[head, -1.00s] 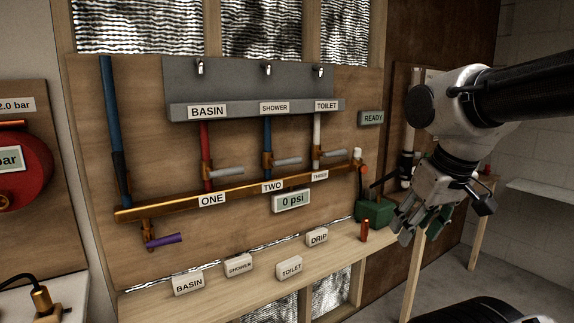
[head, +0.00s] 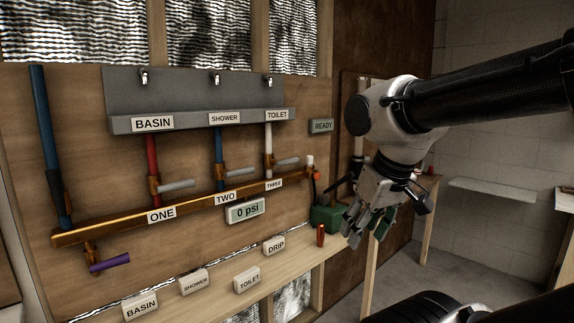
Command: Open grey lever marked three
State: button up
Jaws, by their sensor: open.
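The grey lever above the label THREE (head: 287,162) sticks out to the right from its copper valve, at the foot of the white pipe (head: 269,138). The label THREE (head: 274,185) sits on the copper manifold just below it. Two more grey levers, above ONE (head: 176,186) and above TWO (head: 233,170), stick out the same way. My gripper (head: 365,232) is open and empty. It points down, to the right of lever three and lower, apart from it. Its fingers appear in front of the wooden shelf's right end.
A green box (head: 326,218) and a small copper cylinder (head: 320,235) stand on the shelf near my gripper. Label blocks, such as DRIP (head: 275,245), lie along the shelf. A purple lever (head: 109,262) hangs at lower left. The gauge (head: 246,211) reads 0 psi.

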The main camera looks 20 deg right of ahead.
aim_at(295, 160)
jog(key=i, duration=0.9)
jog(key=l+z, duration=0.05)
